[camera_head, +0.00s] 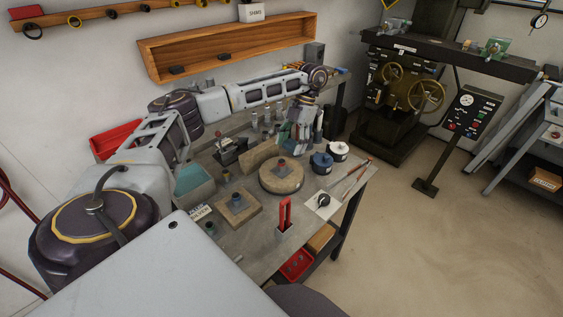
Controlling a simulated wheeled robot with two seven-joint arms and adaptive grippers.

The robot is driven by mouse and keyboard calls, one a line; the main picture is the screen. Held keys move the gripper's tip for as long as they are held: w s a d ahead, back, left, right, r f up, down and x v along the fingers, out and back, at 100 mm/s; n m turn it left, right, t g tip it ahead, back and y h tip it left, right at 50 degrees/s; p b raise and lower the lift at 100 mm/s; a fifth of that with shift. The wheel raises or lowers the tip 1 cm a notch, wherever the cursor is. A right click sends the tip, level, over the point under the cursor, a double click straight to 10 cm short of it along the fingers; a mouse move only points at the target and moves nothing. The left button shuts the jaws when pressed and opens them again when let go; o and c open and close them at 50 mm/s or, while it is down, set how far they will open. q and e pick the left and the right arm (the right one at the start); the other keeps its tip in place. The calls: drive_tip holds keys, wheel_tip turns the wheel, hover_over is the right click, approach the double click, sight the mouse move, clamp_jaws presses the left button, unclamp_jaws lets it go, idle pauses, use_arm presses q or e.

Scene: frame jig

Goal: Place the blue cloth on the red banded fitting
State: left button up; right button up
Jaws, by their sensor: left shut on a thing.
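My left gripper (299,138) is above the far part of the workbench, behind the round wooden disc. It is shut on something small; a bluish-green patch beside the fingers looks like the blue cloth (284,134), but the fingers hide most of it. The fitting with a reddish band (282,164) stands upright on the round wooden disc (278,183), below and in front of my gripper, apart from it. Another fitting (237,199) with a darker, bluish top stands on a square wooden block (240,212). My right gripper is not in view.
A teal-lined bin (193,185) stands at the bench's left. A blue pot (321,163) and a white pot (339,151) stand right of the disc. A red upright handle (285,214) is at the front edge. A curved wooden block (257,155) stands behind the disc.

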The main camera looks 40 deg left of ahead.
use_arm(q)
drive_tip(key=n, duration=0.1)
drive_tip(key=n+h, duration=0.1)
drive_tip(key=r+n, duration=0.1)
drive_tip(key=n, duration=0.1)
drive_tip(key=shift+s+a+h, duration=0.2)
drive_tip(key=shift+s+h, duration=0.1)
drive_tip(key=shift+s, duration=0.05)
drive_tip(key=n, duration=0.1)
drive_tip(key=n+h, duration=0.1)
drive_tip(key=n, duration=0.1)
drive_tip(key=r+n+t, duration=0.1)
drive_tip(key=shift+s+a+r+h, duration=0.1)
drive_tip(key=shift+s+h, duration=0.15)
drive_tip(key=shift+h, duration=0.05)
drive_tip(key=r+n+t, duration=0.1)
drive_tip(key=n, duration=0.2)
drive_tip(key=r+n+t+h, duration=0.1)
drive_tip(key=n, duration=0.2)
drive_tip(key=s+r+n+t, duration=0.1)
drive_tip(key=n, duration=0.2)
drive_tip(key=shift+a+h, duration=0.3)
drive_tip(key=shift+a, duration=0.1)
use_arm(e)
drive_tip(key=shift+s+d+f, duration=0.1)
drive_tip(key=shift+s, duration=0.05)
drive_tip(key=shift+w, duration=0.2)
